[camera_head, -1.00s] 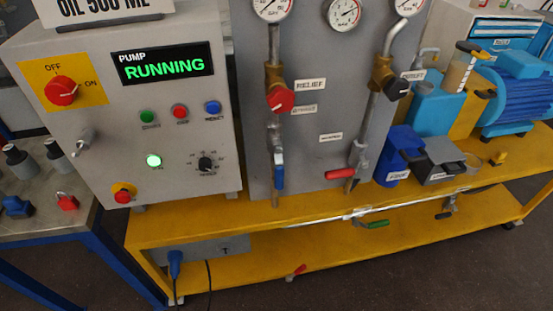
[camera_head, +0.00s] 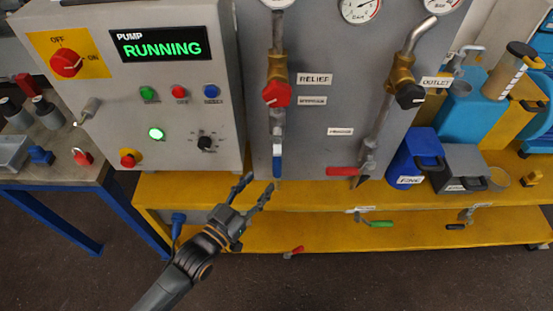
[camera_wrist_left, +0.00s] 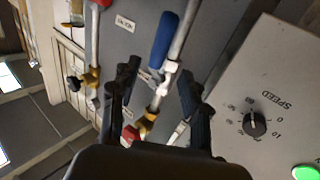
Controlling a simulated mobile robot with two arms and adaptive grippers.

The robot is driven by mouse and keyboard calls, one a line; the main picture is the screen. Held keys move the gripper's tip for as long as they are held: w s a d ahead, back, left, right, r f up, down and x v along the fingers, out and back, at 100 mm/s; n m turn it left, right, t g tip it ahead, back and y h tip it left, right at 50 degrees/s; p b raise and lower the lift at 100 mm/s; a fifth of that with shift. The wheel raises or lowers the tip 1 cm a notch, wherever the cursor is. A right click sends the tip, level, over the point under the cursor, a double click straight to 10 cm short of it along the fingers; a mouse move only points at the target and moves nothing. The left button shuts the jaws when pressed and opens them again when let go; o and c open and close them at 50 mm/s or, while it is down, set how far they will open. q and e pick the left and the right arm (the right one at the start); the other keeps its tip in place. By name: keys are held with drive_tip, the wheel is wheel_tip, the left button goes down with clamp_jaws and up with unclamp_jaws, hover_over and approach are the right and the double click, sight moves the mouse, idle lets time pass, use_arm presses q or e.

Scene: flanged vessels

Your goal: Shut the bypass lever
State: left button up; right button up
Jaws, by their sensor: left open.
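A lever valve with a blue handle (camera_head: 277,160) hangs in line with the vertical pipe below the red relief knob (camera_head: 275,94). A second lever valve with a red handle (camera_head: 342,171) points sideways, roughly level, on the pipe to the right. The small labels beside them are too blurred to tell which is the bypass. My left gripper (camera_head: 258,184) is open and empty, just below and left of the blue handle. In the left wrist view, the blue handle (camera_wrist_left: 163,40) lies beyond the open fingers (camera_wrist_left: 158,75), apart from them. My right gripper is not in view.
The control box (camera_head: 110,110) reading RUNNING stands left of the blue lever. Blue and grey containers (camera_head: 408,160) stand right of the red lever. The yellow bench edge (camera_head: 320,197) runs below the levers.

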sight(274, 166)
use_arm(q)
drive_tip(key=p+x, duration=0.1)
drive_tip(key=x, duration=0.8)
drive_tip(key=shift+d, duration=0.1)
clamp_jaws()
